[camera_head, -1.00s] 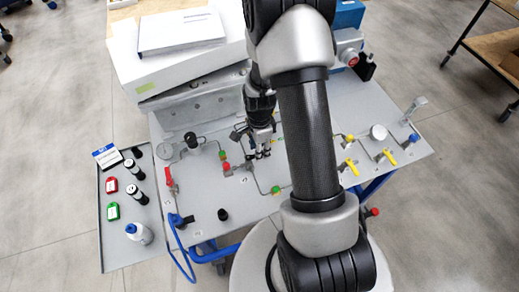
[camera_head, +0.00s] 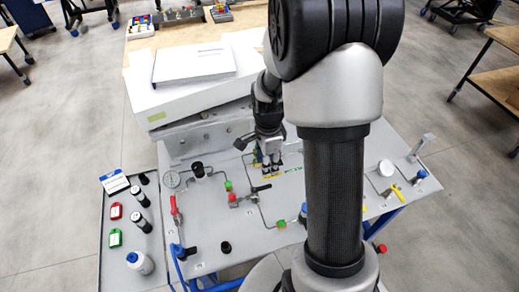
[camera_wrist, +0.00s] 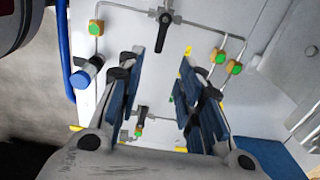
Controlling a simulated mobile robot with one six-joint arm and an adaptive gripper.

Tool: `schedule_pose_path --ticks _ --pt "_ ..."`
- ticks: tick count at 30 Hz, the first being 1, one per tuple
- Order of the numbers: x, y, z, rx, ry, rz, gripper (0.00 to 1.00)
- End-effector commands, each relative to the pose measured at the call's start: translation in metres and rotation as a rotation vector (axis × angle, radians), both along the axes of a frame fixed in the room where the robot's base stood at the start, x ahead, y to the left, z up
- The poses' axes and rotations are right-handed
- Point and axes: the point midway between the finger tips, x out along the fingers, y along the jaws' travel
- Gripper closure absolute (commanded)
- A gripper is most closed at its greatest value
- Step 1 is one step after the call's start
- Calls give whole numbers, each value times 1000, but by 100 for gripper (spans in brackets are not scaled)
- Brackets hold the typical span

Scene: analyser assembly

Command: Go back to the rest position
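My gripper (camera_head: 270,170) is over the middle of the grey panel table (camera_head: 215,235) in the head view, pointing down. In the wrist view my gripper (camera_wrist: 173,62) is open, with its two blue-padded fingers apart and nothing held between them. Behind the fingers lies the panel with thin pipes, a black-handled valve (camera_wrist: 166,17) and green-capped fittings (camera_wrist: 234,67). The exact gap between the fingertips and the panel cannot be told. My arm hides part of the panel's right half in the head view.
A white box (camera_head: 185,98) with a document stands behind the panel. A red-handled valve (camera_head: 175,208) and yellow-handled valve (camera_head: 398,191) stick up.

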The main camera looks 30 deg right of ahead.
Motion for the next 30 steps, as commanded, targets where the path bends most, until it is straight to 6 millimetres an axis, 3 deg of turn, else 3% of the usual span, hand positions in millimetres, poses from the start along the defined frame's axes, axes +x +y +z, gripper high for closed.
schedule_pose_path --ticks 8,11,14,21,27,30 --pt "0 2 7 -3 -9 28 67" --pt "-2 11 30 -13 -36 128 67" --pt "-9 27 66 -34 -77 308 67" --pt "-56 72 150 -119 -177 845 67" --pt "-110 102 191 -220 -246 1281 67" --pt "-134 113 201 -273 -269 1463 67"
